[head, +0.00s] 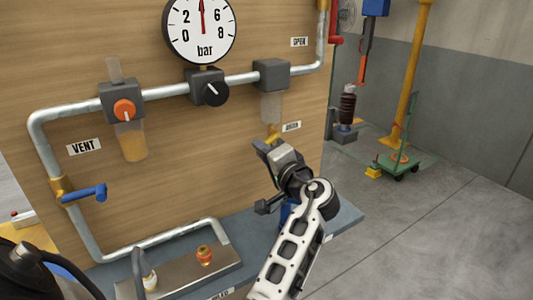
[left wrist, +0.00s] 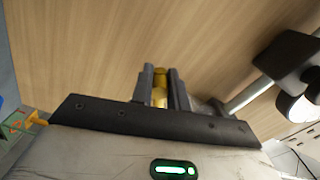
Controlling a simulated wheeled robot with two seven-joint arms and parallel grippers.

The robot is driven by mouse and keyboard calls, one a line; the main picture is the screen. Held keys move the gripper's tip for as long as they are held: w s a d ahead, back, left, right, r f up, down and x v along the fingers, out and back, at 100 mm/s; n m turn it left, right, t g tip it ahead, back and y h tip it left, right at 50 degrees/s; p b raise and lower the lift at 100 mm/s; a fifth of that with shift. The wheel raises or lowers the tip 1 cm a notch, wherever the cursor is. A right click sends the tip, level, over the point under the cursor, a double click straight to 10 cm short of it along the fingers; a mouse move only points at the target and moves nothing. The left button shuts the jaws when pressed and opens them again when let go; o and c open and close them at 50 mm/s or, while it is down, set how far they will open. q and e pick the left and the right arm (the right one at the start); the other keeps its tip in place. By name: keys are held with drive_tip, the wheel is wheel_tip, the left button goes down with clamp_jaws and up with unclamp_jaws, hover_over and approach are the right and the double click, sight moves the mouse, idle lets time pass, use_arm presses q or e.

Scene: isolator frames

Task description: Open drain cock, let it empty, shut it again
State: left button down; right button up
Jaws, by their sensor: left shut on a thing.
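The yellow drain cock (head: 273,131) sits under the greyish bowl (head: 271,106) of the right-hand block on the panel. My left gripper (head: 268,146) is right below the bowl, with its fingers shut on the cock. In the left wrist view the yellow cock (left wrist: 160,90) stands between the two dark fingers (left wrist: 160,86). The fingers hide part of the cock, so I cannot tell how far it is turned. No stream of liquid shows. My right gripper is not in view.
A pressure gauge (head: 202,28) has its needle straight up. An orange knob (head: 124,110) sits above a bowl of amber liquid (head: 131,142). A blue lever (head: 88,193) is on the left pipe. A shelf (head: 340,219) runs below.

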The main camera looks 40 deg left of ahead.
use_arm(q)
drive_tip(key=m, duration=0.2)
drive_tip(key=r+m, duration=0.1)
drive_tip(key=m, duration=0.1)
drive_tip(key=r+m, duration=0.1)
drive_tip(key=shift+s+r+m, duration=0.15)
drive_tip(key=shift+s+m, duration=0.1)
drive_tip(key=shift+m, duration=0.15)
drive_tip(key=shift+r, duration=0.1)
drive_tip(key=c, duration=1.4)
unclamp_jaws()
drive_tip(key=shift+o, duration=0.2)
drive_tip(key=shift+a, duration=0.1)
